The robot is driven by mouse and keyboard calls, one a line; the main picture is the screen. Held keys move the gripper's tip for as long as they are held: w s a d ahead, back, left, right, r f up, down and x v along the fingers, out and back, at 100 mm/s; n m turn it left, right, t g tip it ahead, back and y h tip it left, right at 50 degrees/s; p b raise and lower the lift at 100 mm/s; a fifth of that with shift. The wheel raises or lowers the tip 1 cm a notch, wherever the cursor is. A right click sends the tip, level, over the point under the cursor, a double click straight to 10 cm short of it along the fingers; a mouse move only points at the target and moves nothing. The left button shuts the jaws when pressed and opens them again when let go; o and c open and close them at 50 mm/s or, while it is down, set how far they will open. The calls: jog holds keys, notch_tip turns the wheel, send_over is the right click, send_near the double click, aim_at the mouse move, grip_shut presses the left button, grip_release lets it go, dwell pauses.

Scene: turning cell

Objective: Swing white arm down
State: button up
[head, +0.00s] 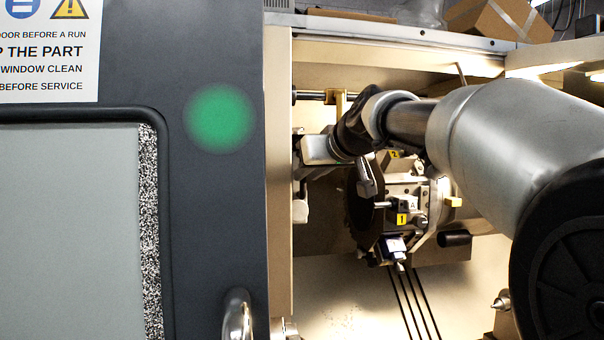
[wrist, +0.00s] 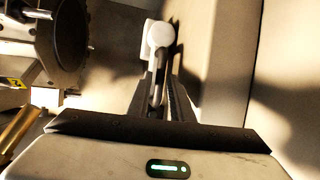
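The white arm (wrist: 160,36) shows in the wrist view as a pale part with a rounded end and a thin grey bar running from it toward my gripper. My gripper (wrist: 162,82) has its two dark fingers on either side of this bar. Whether the fingers press on it is unclear. In the head view my gripper (head: 305,168) is inside the machine, just past the door's edge, partly hidden by its own body. A pale part (head: 300,207) shows just below it there; I cannot tell whether this is the white arm.
The tool turret (head: 400,205), with numbered yellow tags, stands close right of my gripper. It also shows at upper left in the wrist view (wrist: 58,45). The dark door (head: 215,200) with a handle (head: 237,315) fills the left. A pale wall (wrist: 220,60) is right of the fingers.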

aim_at(303, 190)
jog(key=shift+p+x, duration=0.3)
jog(key=shift+x, duration=1.7)
grip_shut()
